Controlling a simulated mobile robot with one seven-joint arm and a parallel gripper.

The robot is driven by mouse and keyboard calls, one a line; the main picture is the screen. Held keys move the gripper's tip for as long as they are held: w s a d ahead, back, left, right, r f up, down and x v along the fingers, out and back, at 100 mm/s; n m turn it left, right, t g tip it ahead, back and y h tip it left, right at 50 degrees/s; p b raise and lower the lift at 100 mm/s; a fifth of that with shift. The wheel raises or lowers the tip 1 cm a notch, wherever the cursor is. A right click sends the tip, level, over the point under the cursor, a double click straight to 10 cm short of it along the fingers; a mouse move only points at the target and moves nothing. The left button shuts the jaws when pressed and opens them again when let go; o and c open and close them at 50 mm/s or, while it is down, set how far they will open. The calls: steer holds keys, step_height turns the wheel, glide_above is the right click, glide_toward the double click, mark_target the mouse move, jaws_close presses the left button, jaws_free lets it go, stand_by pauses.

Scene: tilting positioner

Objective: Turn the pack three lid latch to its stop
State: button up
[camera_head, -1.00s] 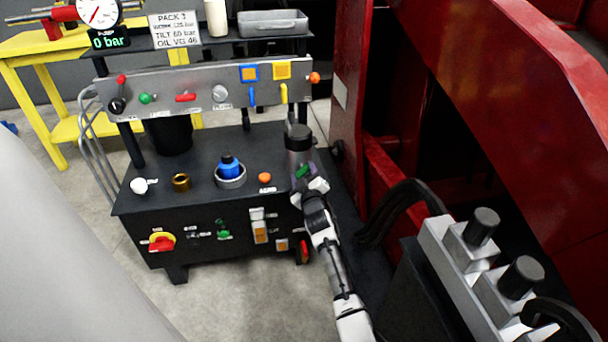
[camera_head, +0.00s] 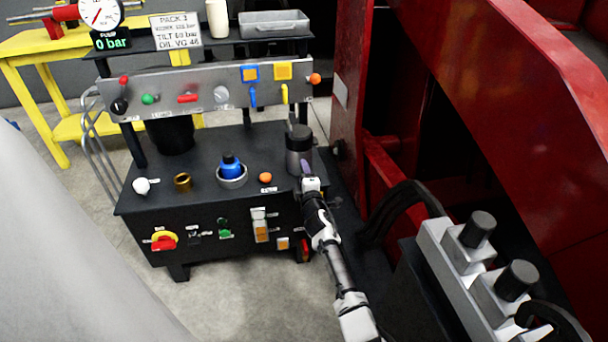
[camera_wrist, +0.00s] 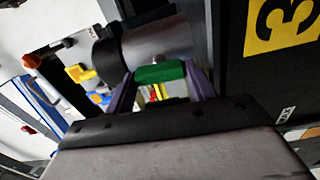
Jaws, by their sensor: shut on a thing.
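The pack three lid latch (camera_wrist: 160,73) is a green block, seen in the wrist view between the two purple fingers of my gripper (camera_wrist: 162,75). The fingers are shut on it from both sides. Right behind it is a canister with a silver-grey body (camera_wrist: 158,40) and a dark lid (camera_wrist: 106,61). In the head view the canister (camera_head: 299,158) stands at the right end of the black pack top, and my gripper (camera_head: 305,169) is at its front side. The green latch is hidden there.
The pack top also holds a blue-capped filler (camera_head: 231,169), a brass fitting (camera_head: 182,182), a white knob (camera_head: 142,186) and an orange button (camera_head: 265,177). A valve panel (camera_head: 200,93) stands behind. A red machine frame (camera_head: 346,90) stands close on the right.

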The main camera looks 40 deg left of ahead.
steer(key=shift+n, duration=0.5)
steer(key=o, duration=1)
steer(key=shift+f, duration=0.15)
steer(key=shift+s+d, duration=0.1)
steer(key=shift+s, duration=0.05)
